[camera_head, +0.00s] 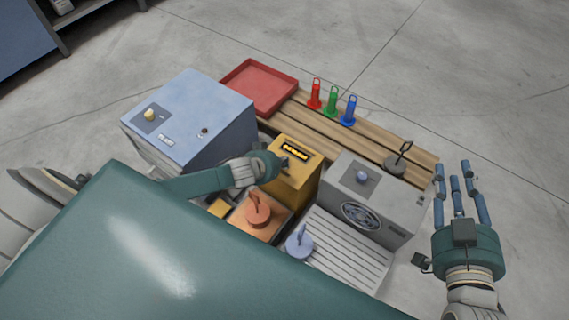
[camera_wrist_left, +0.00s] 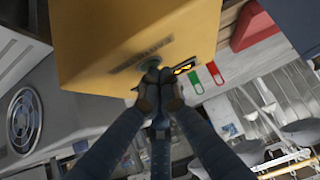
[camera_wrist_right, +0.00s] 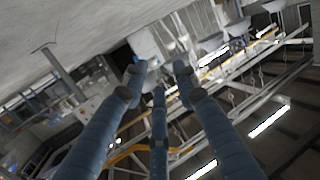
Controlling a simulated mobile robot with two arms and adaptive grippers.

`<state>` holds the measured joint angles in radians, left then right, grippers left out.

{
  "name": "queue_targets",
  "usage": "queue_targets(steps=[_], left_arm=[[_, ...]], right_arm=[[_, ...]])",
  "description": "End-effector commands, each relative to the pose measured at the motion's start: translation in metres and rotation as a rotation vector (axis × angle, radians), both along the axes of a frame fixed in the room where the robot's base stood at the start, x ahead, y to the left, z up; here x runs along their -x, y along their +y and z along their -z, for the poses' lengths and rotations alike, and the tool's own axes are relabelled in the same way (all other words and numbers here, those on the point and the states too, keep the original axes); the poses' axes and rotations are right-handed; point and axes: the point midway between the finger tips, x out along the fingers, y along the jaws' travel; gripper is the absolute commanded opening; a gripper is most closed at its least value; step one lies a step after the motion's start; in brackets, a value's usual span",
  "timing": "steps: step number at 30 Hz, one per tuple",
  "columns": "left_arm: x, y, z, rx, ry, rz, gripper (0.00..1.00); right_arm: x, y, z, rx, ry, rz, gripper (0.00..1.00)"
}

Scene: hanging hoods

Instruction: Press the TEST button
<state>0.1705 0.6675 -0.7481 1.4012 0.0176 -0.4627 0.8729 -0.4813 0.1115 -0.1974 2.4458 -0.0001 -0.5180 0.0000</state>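A yellow box (camera_head: 305,180) stands in the middle of the bench. Its face fills the top of the left wrist view (camera_wrist_left: 130,35), with a dark label, a small display and a greenish round button (camera_wrist_left: 150,66). I cannot read the lettering. My left gripper (camera_head: 282,161) has its fingertips drawn together at this button, seen also in the left wrist view (camera_wrist_left: 156,84). The fingertips partly cover the button, and I cannot tell whether they touch it. My right gripper (camera_head: 459,180) is open and empty, off the bench's right end.
A blue-grey box (camera_head: 215,115) stands left of the yellow box and a grey fan box (camera_head: 395,205) right of it. A red tray (camera_head: 262,85) and red, green and blue pegs (camera_head: 333,102) are behind. Orange (camera_head: 258,212) and lilac (camera_head: 299,243) handled pieces are in front.

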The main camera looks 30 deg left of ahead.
Motion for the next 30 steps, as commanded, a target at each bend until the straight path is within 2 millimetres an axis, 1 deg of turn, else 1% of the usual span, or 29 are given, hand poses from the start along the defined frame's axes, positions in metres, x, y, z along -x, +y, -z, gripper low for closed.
queue_targets(steps=[6, 30], left_arm=[[0.001, 0.000, 0.000, -0.001, 0.003, -0.001, 0.00], [0.001, 0.000, -0.008, 0.001, 0.001, -0.001, 0.00]], right_arm=[[0.000, 0.000, 0.003, 0.003, 0.015, 0.000, 0.29], [0.016, -0.010, 0.048, 0.052, 0.217, 0.014, 0.29]])
